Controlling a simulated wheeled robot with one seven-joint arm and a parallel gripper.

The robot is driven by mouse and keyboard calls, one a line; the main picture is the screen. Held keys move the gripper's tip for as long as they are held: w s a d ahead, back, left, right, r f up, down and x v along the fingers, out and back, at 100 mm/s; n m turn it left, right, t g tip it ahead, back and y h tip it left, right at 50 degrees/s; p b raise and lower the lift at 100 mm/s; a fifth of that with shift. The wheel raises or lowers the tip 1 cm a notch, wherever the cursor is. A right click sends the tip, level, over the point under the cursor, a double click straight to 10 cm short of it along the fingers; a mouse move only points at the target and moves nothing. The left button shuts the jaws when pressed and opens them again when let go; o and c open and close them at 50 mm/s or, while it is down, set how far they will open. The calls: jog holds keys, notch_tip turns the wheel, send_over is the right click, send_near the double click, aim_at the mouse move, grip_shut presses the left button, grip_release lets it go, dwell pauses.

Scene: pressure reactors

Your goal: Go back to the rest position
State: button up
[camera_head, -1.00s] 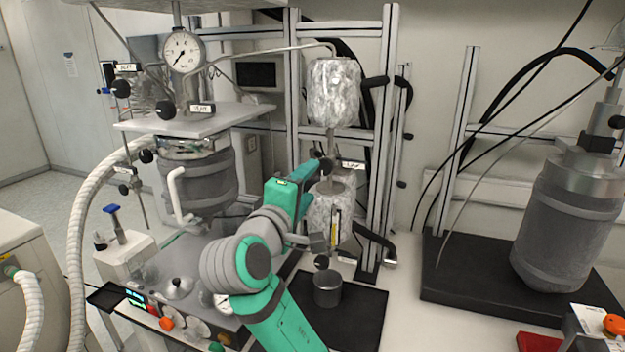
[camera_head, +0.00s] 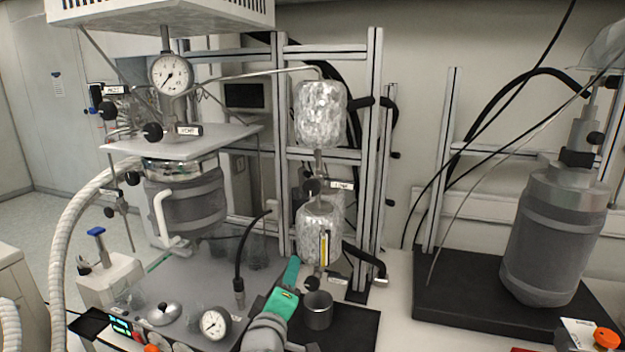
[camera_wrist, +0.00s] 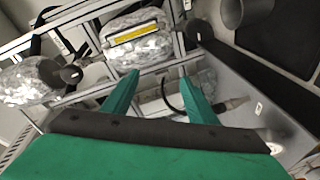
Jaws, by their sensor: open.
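My gripper shows in the wrist view (camera_wrist: 160,95) with two green fingers apart and nothing between them. In the head view my green and grey arm end (camera_head: 284,300) is low in the middle, in front of the lower foil-wrapped vessel (camera_head: 318,230) and just left of the metal cup (camera_head: 318,312). The fingertips are hard to make out in the head view. In the wrist view, the foil-wrapped vessel with a yellow strip (camera_wrist: 135,36) lies beyond the fingers, apart from them.
An upper foil-wrapped vessel (camera_head: 320,112) hangs on the metal frame (camera_head: 372,170). A reactor (camera_head: 187,205) with a pressure gauge (camera_head: 170,75) stands at left. A grey vessel (camera_head: 560,235) stands on a black base at right. A black hose (camera_head: 240,255) rises left of my arm.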

jog(key=s+f+m+g+y, duration=0.1)
jog(key=s+f+m, duration=0.2)
jog(key=s+f, duration=0.8)
jog(key=s+f+m+y, duration=0.1)
jog(key=s+f+m, duration=0.2)
jog(key=s+f, duration=0.85)
jog(key=s+d+f+m, duration=0.1)
jog(key=s+d+f, duration=0.1)
jog(key=s, duration=0.6)
jog(key=s+d+f+m, duration=0.2)
jog(key=s, duration=0.7)
jog(key=s+d+f+m, duration=0.2)
jog(key=s, duration=0.7)
jog(key=shift+f+g, duration=0.25)
jog(key=shift+g, duration=0.05)
